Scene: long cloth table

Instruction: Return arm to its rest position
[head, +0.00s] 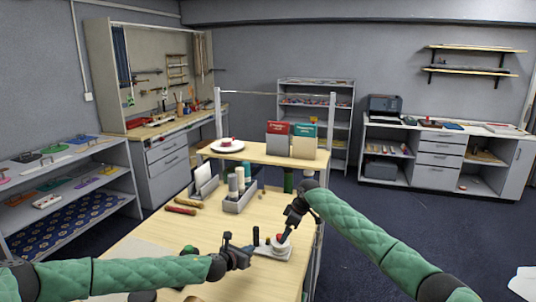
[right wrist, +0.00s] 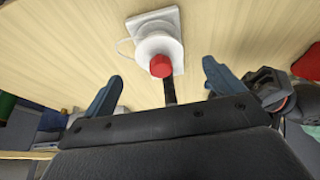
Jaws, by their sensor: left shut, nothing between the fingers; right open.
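My left arm, in green quilted sleeve, comes in from the left in the head view. Its gripper (head: 248,252) is shut and empty, close to the left side of a white device (head: 275,250) with a red top. My right arm reaches in from the right. Its gripper (head: 284,237) is just above the device and partly hides it. In the right wrist view my right gripper (right wrist: 160,88) is open, its two blue-grey fingers wide apart. The device's red cap (right wrist: 160,66) shows between and beyond them, on a white round body, with nothing gripped.
A grey caddy (head: 240,203) with upright cylinders stands farther back on the wooden table (head: 200,235). Red-handled tools (head: 181,210) lie to its left. A raised shelf (head: 265,155) at the far end holds a white plate (head: 227,146) and red and teal packets.

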